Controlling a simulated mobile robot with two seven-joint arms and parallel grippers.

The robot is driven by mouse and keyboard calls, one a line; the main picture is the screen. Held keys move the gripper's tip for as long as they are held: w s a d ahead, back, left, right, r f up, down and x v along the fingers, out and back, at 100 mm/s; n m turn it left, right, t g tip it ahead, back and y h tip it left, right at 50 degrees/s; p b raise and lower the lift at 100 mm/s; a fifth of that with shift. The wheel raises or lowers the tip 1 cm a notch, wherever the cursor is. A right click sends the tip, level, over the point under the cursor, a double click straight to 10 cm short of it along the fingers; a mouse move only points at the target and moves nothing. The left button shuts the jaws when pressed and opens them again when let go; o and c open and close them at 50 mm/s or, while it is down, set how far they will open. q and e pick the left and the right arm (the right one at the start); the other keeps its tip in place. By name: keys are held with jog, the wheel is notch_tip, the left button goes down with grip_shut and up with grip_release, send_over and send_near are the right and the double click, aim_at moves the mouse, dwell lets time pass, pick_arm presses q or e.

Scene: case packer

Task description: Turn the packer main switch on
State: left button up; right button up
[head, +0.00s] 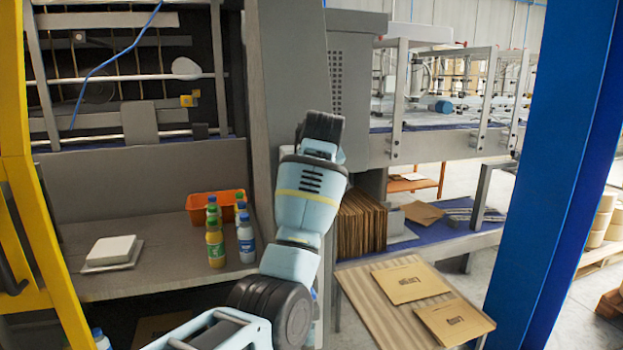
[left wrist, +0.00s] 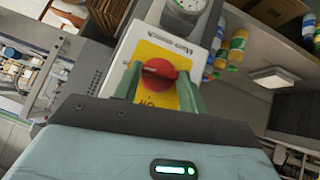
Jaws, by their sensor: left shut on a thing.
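The packer main switch is a red rotary knob (left wrist: 158,72) on a yellow plate (left wrist: 165,50) in the left wrist view. The plate carries upside-down lettering, partly hidden by the knob and fingers. My left gripper (left wrist: 160,80) has its two greenish fingers on either side of the knob and is shut on it. In the head view my left arm rises from the bottom to the grey machine post; its fingers and the switch are hidden there. My right gripper is in neither view.
A round gauge (left wrist: 186,8) sits beside the yellow plate. In the head view, bottles (head: 246,240), an orange bin (head: 205,203) and a white block (head: 112,250) stand on a shelf at left. Flat cartons (head: 410,283) lie at right, near a blue post (head: 548,170).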

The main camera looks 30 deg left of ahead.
pick_arm(q)
jog(key=shift+w+d+m+g+y, duration=0.1)
jog(key=shift+w+m+g+y, duration=0.05)
jog(key=shift+m+g+y, duration=0.35)
jog(key=shift+g, duration=0.3)
jog(key=o, duration=1)
jog(key=shift+c, duration=0.2)
jog(key=v, duration=0.7)
jog(key=shift+s+d+r, duration=0.2)
jog(key=shift+d+r, duration=0.05)
